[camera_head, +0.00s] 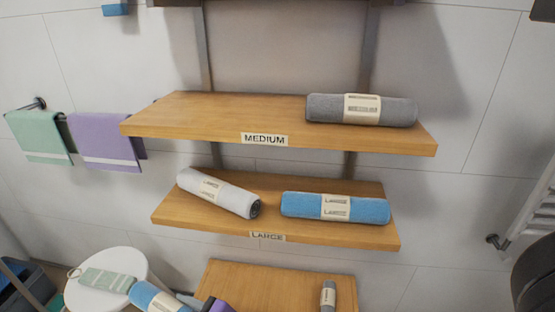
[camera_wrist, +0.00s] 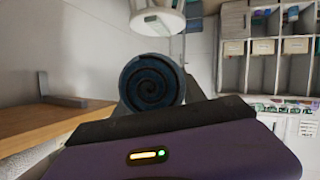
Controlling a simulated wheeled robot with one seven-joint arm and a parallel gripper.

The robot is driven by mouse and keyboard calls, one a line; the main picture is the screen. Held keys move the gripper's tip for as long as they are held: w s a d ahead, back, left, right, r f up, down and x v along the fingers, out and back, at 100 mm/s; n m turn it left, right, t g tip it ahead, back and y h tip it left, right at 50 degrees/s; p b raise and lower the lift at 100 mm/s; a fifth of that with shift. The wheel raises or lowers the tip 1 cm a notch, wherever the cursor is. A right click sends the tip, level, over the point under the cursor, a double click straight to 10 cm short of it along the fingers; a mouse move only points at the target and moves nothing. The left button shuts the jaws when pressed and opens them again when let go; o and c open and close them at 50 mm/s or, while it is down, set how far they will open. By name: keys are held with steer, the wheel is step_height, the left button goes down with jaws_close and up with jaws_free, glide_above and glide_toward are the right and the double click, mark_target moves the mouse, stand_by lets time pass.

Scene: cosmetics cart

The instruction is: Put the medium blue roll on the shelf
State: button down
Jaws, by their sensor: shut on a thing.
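A blue roll with a pale label (camera_head: 143,293) is at the bottom left of the head view, in front of the white round stool. My gripper (camera_head: 188,300) is beside it, partly cut off by the frame's lower edge. In the wrist view the roll's dark blue spiral end (camera_wrist: 152,80) faces the camera, and my gripper (camera_wrist: 153,105) is shut on the roll. The wooden shelf marked MEDIUM (camera_head: 190,115) holds a grey roll (camera_head: 390,112) at its right. Its left and middle are bare.
The LARGE shelf (camera_head: 270,229) below holds a whitish roll (camera_head: 215,193) and a blue roll (camera_head: 300,205). A lower wooden surface (camera_head: 265,280) bears a small grey roll (camera_head: 328,297). The white stool (camera_head: 80,295) bears a green item (camera_head: 107,281). Towels (camera_head: 100,135) hang left.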

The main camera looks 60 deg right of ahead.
steer(key=d+r+m+h+p, duration=0.1)
steer(key=d+r+p, duration=0.1)
steer(key=r+p, duration=1.6)
steer(key=d+r+p, duration=0.3)
steer(key=r+p, duration=0.7)
steer(key=r, duration=1.6)
steer(key=b, duration=0.2)
glide_above(206, 115)
step_height(206, 115, down, 2)
steer(key=shift+a, duration=0.15)
step_height(206, 115, down, 4)
steer(key=shift+r+p, duration=0.25)
steer(key=shift+p, duration=0.15)
steer(key=shift+w+d+f+p, duration=0.1)
steer(key=shift+d+f+p, duration=0.2)
steer(key=shift+f, duration=0.2)
steer(key=shift+f, duration=0.1)
